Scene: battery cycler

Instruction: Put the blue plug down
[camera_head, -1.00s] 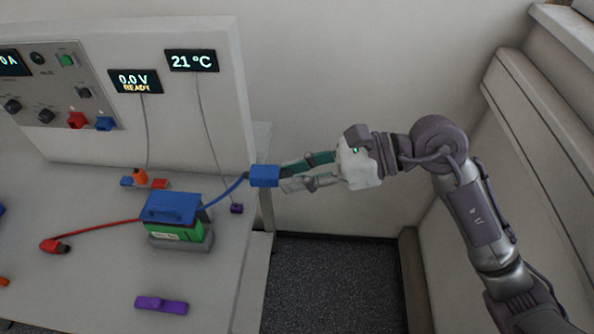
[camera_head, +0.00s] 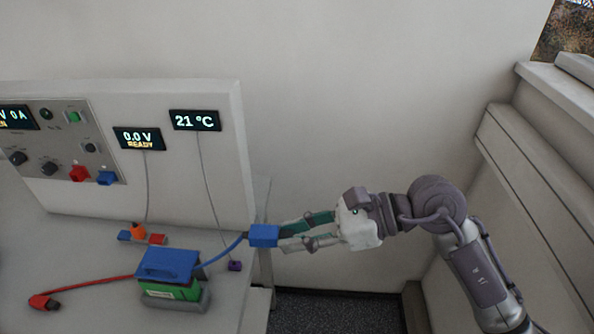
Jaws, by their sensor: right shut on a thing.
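The blue plug (camera_head: 264,235) is a blue block at the end of a blue cable (camera_head: 224,251). The cable runs to the battery (camera_head: 170,273), which is green with a blue top. My right gripper (camera_head: 282,236) comes in from the right and is shut on the blue plug. It holds the plug in the air by the right edge of the bench, beside the battery. My left gripper does not show.
The bench (camera_head: 85,251) carries a red plug (camera_head: 43,302) on a red cable at left. The cycler panel (camera_head: 62,143) has red and blue sockets. A wall stands behind.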

